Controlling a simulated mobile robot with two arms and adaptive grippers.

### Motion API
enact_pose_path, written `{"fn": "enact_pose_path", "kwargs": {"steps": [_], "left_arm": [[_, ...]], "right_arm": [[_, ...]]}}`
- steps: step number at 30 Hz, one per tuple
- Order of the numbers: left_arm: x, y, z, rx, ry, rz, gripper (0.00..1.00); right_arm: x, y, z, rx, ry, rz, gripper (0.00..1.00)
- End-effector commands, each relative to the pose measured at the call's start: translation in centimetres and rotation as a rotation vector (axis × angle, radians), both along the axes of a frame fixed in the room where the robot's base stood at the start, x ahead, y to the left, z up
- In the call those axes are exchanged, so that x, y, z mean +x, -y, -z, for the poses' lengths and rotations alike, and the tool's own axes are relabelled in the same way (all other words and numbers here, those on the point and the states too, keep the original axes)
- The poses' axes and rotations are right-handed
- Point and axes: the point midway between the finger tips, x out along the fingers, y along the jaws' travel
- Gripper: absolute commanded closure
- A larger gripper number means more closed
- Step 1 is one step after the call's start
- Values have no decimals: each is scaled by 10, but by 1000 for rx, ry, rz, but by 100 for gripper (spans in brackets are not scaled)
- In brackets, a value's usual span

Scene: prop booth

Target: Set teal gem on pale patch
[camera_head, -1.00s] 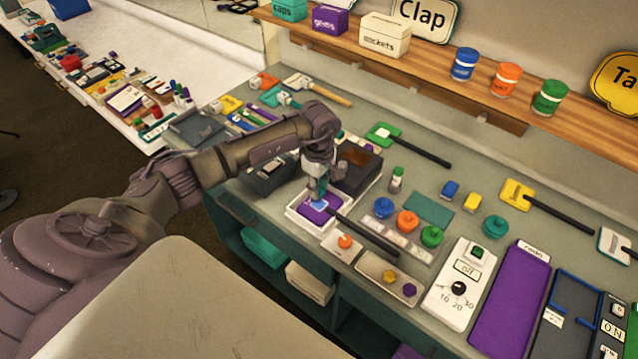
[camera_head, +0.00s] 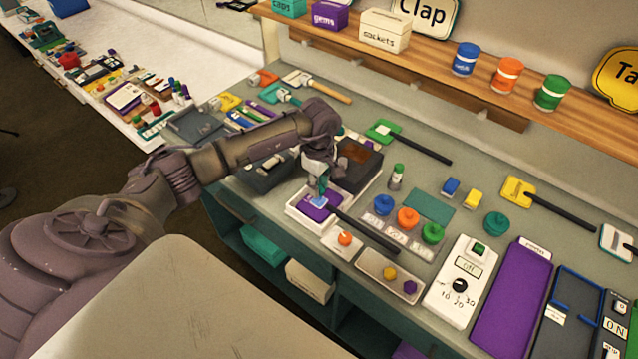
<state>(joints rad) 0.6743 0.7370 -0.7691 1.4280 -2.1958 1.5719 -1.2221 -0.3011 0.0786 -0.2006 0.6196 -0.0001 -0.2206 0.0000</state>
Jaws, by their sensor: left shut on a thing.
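The purple paddle (camera_head: 306,207) with a long black handle rests on a white tray (camera_head: 296,218). The pale patch (camera_head: 318,202) is a light blue-white square on the paddle's head. My left gripper (camera_head: 321,183) is shut on the teal gem (camera_head: 323,188), just above or at the patch. The gem is small and partly covered by the fingers. I cannot tell whether it touches the patch. My right gripper is not in view.
A dark box (camera_head: 358,165) stands close behind my left gripper. An orange knob (camera_head: 345,239) on a white card is in front. Blue, orange and green knobs (camera_head: 408,219) stand to the right. A green-headed paddle (camera_head: 384,131) lies farther back.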

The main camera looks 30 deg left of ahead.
Motion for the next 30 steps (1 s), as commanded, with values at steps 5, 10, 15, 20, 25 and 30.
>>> {"fn": "enact_pose_path", "kwargs": {"steps": [5, 10, 15, 20, 25, 30], "left_arm": [[0, 0, 0, 0, 0, 0, 90], [0, 0, 1, 0, 0, 0, 90], [0, -1, 0, 0, 0, 0, 90], [0, -1, 0, 0, 0, 0, 90], [0, 0, 1, 0, 0, 0, 90], [0, 0, 6, 0, 0, 0, 90]], "right_arm": [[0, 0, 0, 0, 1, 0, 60], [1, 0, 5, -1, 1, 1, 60], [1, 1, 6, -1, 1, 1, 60], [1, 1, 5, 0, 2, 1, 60], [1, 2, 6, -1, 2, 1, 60], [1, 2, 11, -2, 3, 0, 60]]}}
